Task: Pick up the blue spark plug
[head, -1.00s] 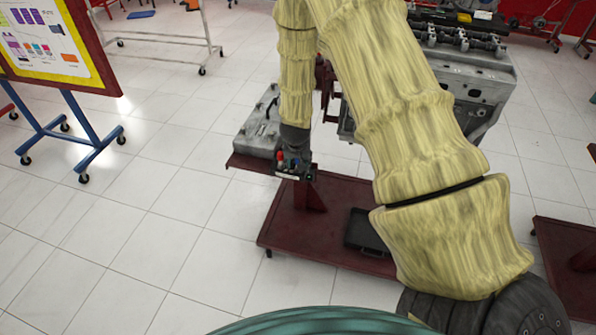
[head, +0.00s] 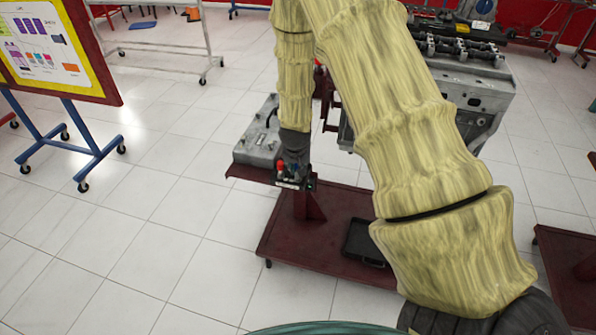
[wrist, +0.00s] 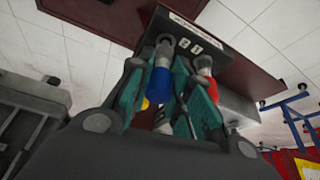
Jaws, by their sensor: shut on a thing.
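The blue spark plug (wrist: 160,82) shows in the wrist view, with a blue body and a grey metal end towards a dark labelled holder (wrist: 215,42). My gripper (wrist: 166,74) has its teal fingers on both sides of the plug and is shut on it. The plug is still at the holder; whether its end is clear of it I cannot tell. A red spark plug (wrist: 205,66) stands just right of the fingers. In the head view my gripper (head: 292,170) is at the small holder (head: 291,184), and the blue plug is mostly hidden.
The holder is on a dark red stand (head: 330,225) beside a grey metal cover (head: 258,140). A grey engine (head: 470,85) is behind my arm. A black tray (head: 362,243) lies on the stand's base. A display board (head: 60,50) is at left; tiled floor is clear.

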